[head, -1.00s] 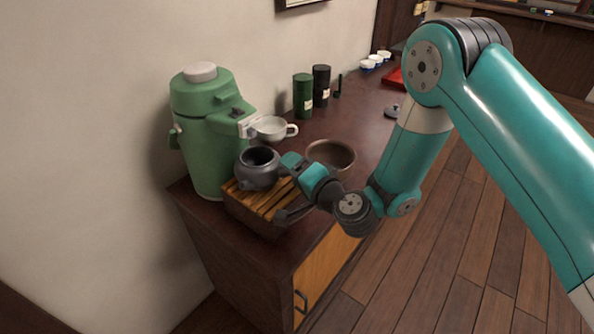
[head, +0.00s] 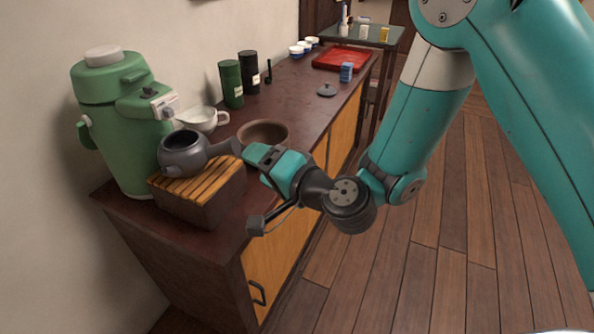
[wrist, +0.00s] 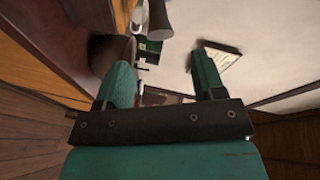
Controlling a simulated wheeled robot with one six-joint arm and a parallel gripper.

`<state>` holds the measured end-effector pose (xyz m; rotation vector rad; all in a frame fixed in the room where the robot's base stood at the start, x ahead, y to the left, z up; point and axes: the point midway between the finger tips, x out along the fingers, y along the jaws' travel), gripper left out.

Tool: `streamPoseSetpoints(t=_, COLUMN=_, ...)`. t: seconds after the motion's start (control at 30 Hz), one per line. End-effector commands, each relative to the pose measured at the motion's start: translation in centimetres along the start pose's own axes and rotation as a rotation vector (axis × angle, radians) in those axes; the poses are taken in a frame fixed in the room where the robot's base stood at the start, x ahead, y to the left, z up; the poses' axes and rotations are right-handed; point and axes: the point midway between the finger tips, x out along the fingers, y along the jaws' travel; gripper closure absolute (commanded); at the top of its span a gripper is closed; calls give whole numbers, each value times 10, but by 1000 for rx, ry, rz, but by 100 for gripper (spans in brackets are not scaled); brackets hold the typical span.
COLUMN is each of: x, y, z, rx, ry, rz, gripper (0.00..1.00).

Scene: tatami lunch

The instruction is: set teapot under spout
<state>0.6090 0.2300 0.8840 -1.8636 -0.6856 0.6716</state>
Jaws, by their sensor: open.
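The dark grey teapot (head: 183,157) sits lidless and upright on a slatted wooden stand (head: 200,184). Its side handle (head: 222,148) points right, toward my gripper. The green dispenser (head: 130,150) stands behind and left of the teapot, with its spout (head: 165,104) above and close to the teapot's mouth; exact alignment is unclear. My gripper (head: 262,158) is just right of the handle's end, open and apparently empty. In the wrist view, the handle's flared end (wrist: 180,16) shows beyond my open fingers (wrist: 162,82).
A white cup (head: 203,119) and brown bowl (head: 264,127) stand close behind the teapot and gripper. Open floor (head: 450,230) lies right.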

Motion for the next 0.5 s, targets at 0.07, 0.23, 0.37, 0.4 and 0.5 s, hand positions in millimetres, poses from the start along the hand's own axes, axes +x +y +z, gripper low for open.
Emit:
streamPoseSetpoints(t=0.07, x=0, y=-1, z=2, rx=0, ry=-4, rz=-1, gripper=37)
streamPoseSetpoints(t=0.23, x=-1, y=-9, z=2, rx=-19, ry=-28, rz=-10, gripper=37)
streamPoseSetpoints(t=0.37, x=-13, y=-40, z=7, rx=-123, ry=-161, rz=-38, gripper=37)
streamPoseSetpoints(t=0.4, x=-22, y=-52, z=9, rx=-175, ry=-225, rz=-41, gripper=37)
streamPoseSetpoints(t=0.5, x=-53, y=-75, z=16, rx=-333, ry=-407, rz=-17, gripper=37)
